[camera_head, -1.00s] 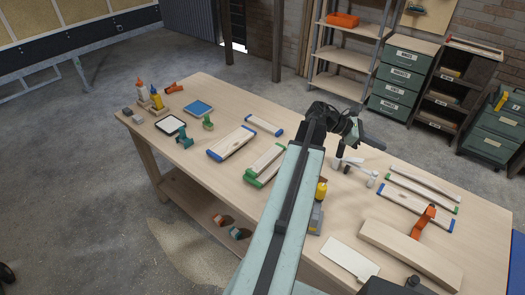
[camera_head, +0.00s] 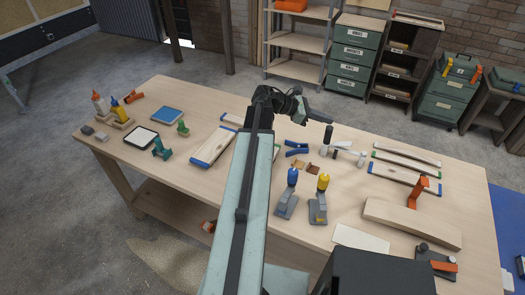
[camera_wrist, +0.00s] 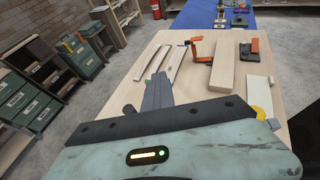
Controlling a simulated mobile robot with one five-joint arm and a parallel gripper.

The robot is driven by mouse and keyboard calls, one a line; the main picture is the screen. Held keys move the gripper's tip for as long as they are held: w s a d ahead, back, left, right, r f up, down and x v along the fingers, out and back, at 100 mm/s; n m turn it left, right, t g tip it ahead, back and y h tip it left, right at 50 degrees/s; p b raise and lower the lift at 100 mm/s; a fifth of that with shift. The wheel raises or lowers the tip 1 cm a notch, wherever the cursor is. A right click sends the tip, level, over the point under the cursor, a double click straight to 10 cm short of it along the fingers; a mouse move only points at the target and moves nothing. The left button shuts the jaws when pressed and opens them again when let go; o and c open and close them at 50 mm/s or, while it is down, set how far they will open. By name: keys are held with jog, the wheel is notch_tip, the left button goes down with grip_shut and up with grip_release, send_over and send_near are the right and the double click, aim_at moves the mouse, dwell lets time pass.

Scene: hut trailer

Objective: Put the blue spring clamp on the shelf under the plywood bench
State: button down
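The blue spring clamp (camera_head: 297,148) lies on top of the plywood bench (camera_head: 207,101), just below and left of my gripper (camera_head: 319,117) in the head view. My gripper is above the bench top, apart from the clamp. I cannot tell whether its jaws are open or shut. In the wrist view one grey finger (camera_wrist: 158,93) shows in front of the gripper body; the clamp is not visible there. The shelf (camera_head: 165,203) under the bench shows at its left part; my arm hides some of it. An orange-tipped item (camera_head: 209,226) sits on the shelf.
Two bottle-topped grey tools (camera_head: 287,203) (camera_head: 319,207) stand in front of the clamp. A white-armed tool (camera_head: 345,151) and wooden strips (camera_head: 405,180) lie right of it. A green clamp (camera_head: 183,129) and teal clamp (camera_head: 161,148) stand left. Floor is clear left of the bench.

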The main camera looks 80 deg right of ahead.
jog(key=w+d+f+n+t+h+b, duration=0.1)
jog(key=w+f+b, duration=0.4)
jog(key=w, duration=0.5)
jog(key=w+d+f+n+t+h+b, duration=0.1)
jog(key=w+f+n+t+h+b, duration=0.2)
jog(key=w, duration=0.7)
jog(key=w+d+f+n+t+h+b, duration=0.1)
jog(key=w+f+n+h+b, duration=0.3)
jog(key=w+f+b, duration=0.5)
jog(key=shift+w+n+t, duration=0.6)
jog(key=shift+w+t, duration=0.2)
jog(key=shift+w, duration=0.25)
